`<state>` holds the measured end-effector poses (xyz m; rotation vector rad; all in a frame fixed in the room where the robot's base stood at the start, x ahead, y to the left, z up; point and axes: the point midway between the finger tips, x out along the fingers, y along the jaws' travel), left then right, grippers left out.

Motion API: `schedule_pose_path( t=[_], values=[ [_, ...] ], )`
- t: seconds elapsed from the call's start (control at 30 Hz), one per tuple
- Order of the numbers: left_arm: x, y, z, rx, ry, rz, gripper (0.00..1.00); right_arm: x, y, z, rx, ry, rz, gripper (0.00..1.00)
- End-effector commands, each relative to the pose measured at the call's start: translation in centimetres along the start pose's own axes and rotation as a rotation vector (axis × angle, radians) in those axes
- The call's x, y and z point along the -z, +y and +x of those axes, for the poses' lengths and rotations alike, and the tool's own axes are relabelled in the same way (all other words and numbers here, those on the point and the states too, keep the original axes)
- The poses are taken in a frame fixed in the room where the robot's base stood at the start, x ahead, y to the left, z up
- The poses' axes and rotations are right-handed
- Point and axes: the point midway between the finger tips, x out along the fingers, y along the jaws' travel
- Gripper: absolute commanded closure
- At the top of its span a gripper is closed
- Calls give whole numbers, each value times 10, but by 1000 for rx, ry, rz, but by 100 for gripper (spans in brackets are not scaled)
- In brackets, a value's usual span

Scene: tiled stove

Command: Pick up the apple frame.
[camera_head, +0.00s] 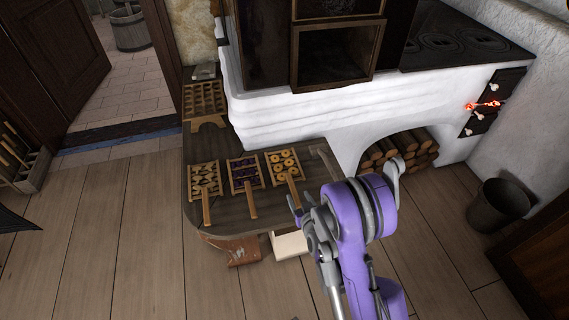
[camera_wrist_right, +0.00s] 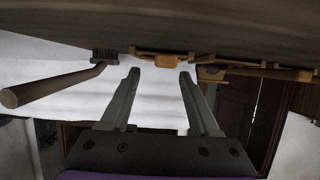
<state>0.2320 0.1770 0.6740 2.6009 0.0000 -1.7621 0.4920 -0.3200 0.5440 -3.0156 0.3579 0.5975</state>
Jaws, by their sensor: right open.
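The apple frame (camera_head: 272,158), holding yellow ring slices, lies on the wooden bench top (camera_head: 232,209). It is the rightmost of three handled frames, and its handle (camera_head: 293,191) points toward me. My right gripper (camera_head: 300,207) is beside the handle's near end; the head view does not show whether they touch. In the right wrist view, the open fingers (camera_wrist_right: 160,76) have nothing between them, and a wooden end (camera_wrist_right: 160,60), likely the apple frame's handle, shows just beyond their tips. My left gripper is not in view.
A frame with purple pieces (camera_head: 240,169) and one with pale slices (camera_head: 203,174) lie to the left. A wooden-handled brush (camera_wrist_right: 55,83) shows left of the fingers in the wrist view. The white stove (camera_head: 300,117) stands behind the bench; a bucket (camera_head: 498,206) stands right.

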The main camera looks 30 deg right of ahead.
Motion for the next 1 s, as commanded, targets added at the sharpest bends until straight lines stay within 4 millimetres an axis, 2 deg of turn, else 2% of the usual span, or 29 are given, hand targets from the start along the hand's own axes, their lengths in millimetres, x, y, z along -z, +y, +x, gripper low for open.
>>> schedule_pose_path(
  t=[0.2, 0.6, 0.87, 1.0],
  values=[
    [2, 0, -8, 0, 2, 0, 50, 0, -1, 15, 1, -1, -1, 38],
    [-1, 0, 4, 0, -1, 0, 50, 1, -3, 65, 0, -1, -1, 38],
    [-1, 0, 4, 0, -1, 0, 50, 2, -3, 67, 0, -1, -1, 38],
    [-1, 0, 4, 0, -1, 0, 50, 2, -3, 67, 0, -1, -1, 63]
  ],
)
